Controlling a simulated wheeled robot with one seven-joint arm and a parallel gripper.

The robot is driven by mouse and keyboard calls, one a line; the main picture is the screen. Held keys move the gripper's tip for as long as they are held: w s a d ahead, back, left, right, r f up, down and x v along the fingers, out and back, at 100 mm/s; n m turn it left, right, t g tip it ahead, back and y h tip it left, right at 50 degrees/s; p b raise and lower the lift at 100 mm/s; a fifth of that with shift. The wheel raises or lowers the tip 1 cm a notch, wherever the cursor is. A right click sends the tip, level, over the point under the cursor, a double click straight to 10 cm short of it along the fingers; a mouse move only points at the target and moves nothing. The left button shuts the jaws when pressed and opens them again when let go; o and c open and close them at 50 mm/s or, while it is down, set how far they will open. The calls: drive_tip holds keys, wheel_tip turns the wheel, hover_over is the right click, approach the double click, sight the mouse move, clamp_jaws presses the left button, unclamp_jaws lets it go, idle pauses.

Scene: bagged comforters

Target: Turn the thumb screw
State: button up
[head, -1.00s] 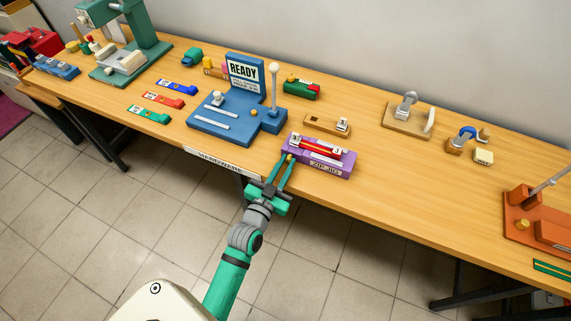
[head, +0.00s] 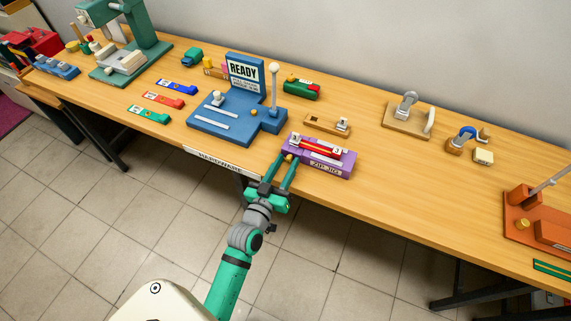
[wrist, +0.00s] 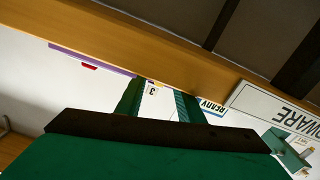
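A small brass-coloured thumb screw (head: 289,157) sits at the front left end of the purple zip jig (head: 330,170), near the table's front edge. The jig carries a red strip and white numbered blocks. My gripper (head: 287,162) is open, with one green finger on each side of the screw and no clear contact. In the wrist view the two fingers (wrist: 160,95) stand apart, with a white numbered tag between their tips. The purple edge of the jig shows there too (wrist: 90,56), but I cannot make out the screw.
A blue fixture (head: 222,125) with a READY sign and an upright lever stands left behind the jig. A small wooden block (head: 322,123) lies behind it. The table's front edge (wrist: 190,50) is close to my gripper.

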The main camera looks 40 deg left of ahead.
drive_tip(key=shift+s, duration=0.1)
drive_tip(key=v, duration=1)
drive_tip(key=shift+s, duration=0.35)
